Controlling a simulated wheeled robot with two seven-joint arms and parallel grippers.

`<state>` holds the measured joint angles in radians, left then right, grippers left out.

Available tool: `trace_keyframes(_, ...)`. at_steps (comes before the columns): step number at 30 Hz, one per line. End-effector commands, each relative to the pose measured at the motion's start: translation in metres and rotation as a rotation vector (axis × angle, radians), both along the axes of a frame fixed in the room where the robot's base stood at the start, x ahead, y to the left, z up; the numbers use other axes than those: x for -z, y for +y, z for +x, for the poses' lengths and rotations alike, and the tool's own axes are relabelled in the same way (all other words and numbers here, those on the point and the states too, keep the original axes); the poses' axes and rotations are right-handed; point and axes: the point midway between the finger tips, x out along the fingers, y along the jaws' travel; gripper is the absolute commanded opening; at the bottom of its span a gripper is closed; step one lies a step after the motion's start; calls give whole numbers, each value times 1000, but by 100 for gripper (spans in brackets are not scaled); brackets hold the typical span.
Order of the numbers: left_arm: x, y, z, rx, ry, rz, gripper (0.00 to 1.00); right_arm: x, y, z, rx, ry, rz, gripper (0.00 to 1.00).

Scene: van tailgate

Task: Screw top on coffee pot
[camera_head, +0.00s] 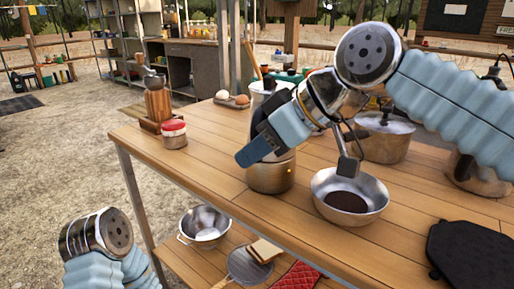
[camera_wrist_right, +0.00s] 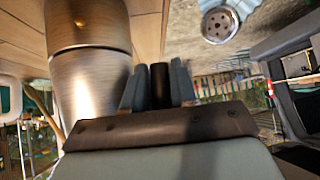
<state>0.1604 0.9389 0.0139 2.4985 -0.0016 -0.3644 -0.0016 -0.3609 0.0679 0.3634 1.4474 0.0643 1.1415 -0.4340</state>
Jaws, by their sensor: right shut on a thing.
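The coffee pot's metal base (camera_head: 270,178) stands upright on the wooden table, partly behind my right gripper. The pot's top (camera_wrist_right: 90,90) sits directly over the base (camera_wrist_right: 85,20) in the wrist view, with a seam between them. Whether the thread is engaged cannot be told. My right gripper (camera_head: 252,140) is beside the pot, its fingers (camera_wrist_right: 158,88) shut on a black piece, seemingly the top's handle (camera_wrist_right: 160,82). In the head view the gripper and arm hide much of the top. My left gripper is out of view; only part of that arm shows at lower left.
A metal bowl (camera_head: 325,190) with dark grounds stands right of the pot. A lidded pot (camera_head: 382,143) is behind it. A red-lidded jar (camera_head: 174,138) and a wooden grinder (camera_head: 158,103) stand at the left edge. A black pad (camera_head: 475,258) lies front right. The table front left is clear.

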Motion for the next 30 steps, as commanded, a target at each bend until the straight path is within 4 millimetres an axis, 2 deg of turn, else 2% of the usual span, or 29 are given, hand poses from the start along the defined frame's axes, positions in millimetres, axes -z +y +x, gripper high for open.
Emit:
trace_keyframes(12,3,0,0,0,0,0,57,3,0,0,0,-2,1,0)
trace_keyframes(13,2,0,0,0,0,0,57,3,0,0,0,-2,1,31)
trace_keyframes(18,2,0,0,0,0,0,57,3,0,0,0,0,1,57)
trace_keyframes(27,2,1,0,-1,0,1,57,4,0,0,1,2,-1,57)
trace_keyframes(30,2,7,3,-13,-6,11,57,4,0,1,1,2,-1,57)
